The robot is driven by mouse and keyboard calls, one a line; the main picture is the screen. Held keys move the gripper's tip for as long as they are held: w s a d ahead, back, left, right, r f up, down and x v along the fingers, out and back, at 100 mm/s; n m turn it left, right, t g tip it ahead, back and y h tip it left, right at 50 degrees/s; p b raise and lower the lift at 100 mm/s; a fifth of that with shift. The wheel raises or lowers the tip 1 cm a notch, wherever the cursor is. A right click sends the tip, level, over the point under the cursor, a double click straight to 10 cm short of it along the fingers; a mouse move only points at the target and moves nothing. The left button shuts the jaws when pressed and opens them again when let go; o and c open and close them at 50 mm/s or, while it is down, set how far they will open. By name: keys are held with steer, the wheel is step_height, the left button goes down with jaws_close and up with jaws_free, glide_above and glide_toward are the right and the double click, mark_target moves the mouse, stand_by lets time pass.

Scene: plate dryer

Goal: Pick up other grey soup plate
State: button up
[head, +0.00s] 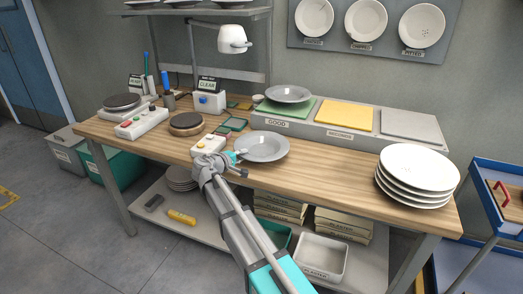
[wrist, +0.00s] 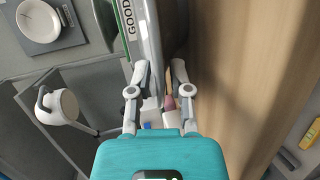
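One grey soup plate (head: 262,147) lies on the wooden bench. Another grey soup plate (head: 288,93) rests on the green pad (head: 287,109) of the raised shelf, above the GOOD label. My gripper (head: 239,157) is low over the bench at the near left rim of the bench plate. In the wrist view my gripper (wrist: 161,66) has its fingers apart. A dark grey curved shape (wrist: 174,30), apparently the bench plate seen edge-on, reaches down towards the gap between them. I cannot tell whether either finger touches it.
A stack of white plates (head: 417,170) stands at the bench's right end. A round wooden-based stand (head: 186,124) and a button box (head: 209,144) are left of my gripper. A lamp (head: 233,39) hangs above the bench. Bare wood (head: 320,170) lies right of the bench plate.

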jaws_close()
steer(key=shift+r, duration=0.15)
step_height(320, 180, up, 2)
steer(key=p, duration=0.3)
steer(key=shift+r, duration=0.25)
steer(key=s+d+r+p, duration=0.4)
steer(key=s+r+p, duration=0.6)
steer(key=s, duration=0.3)
steer(key=shift+s, duration=0.2)
steer(key=shift+r, duration=0.1)
stand_by(0.5)
